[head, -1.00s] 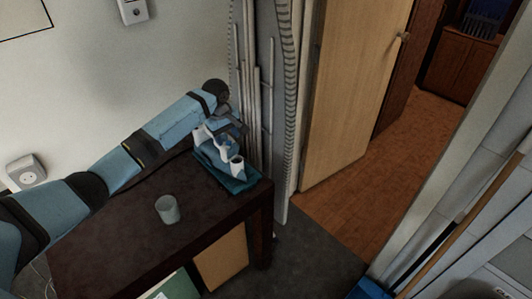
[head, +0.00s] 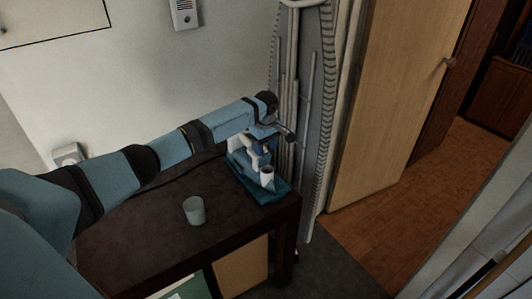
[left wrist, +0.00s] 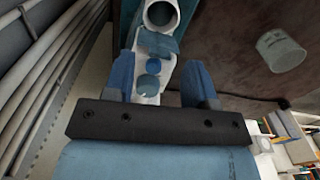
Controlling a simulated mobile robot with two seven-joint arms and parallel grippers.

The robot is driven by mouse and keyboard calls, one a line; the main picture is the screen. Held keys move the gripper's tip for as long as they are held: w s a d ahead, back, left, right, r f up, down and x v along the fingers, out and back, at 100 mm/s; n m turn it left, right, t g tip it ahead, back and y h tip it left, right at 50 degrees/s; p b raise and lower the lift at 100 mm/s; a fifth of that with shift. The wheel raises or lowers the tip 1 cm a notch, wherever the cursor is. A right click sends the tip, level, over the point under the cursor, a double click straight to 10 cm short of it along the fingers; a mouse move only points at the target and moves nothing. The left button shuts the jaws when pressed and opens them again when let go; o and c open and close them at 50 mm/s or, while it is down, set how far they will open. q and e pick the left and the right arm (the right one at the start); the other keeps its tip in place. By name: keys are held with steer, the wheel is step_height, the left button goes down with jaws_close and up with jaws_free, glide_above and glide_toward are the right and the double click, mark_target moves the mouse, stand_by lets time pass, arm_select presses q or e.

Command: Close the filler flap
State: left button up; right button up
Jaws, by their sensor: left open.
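A white and blue iron (head: 267,172) sits on a teal base (head: 273,191) at the right end of the dark table. In the left wrist view the iron (left wrist: 147,86) shows a round white opening (left wrist: 162,14). A blue flap-like piece (left wrist: 158,43) lies beside the opening; whether it is the filler flap and how far it stands open I cannot tell. My left gripper (head: 284,137) is just above the iron. Its two blue fingers (left wrist: 160,65) are apart, one on each side of the iron's narrow part in the wrist view; I cannot tell whether they touch it. My right gripper is not in view.
A grey-green cup (head: 194,210) stands on the dark table (head: 150,238) left of the iron. An ironing board (head: 310,120) leans upright behind the table end. A wooden door (head: 395,100) stands open at the right.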

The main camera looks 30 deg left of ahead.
mark_target(265, 160)
arm_select(q)
steer(key=shift+f, duration=1.2)
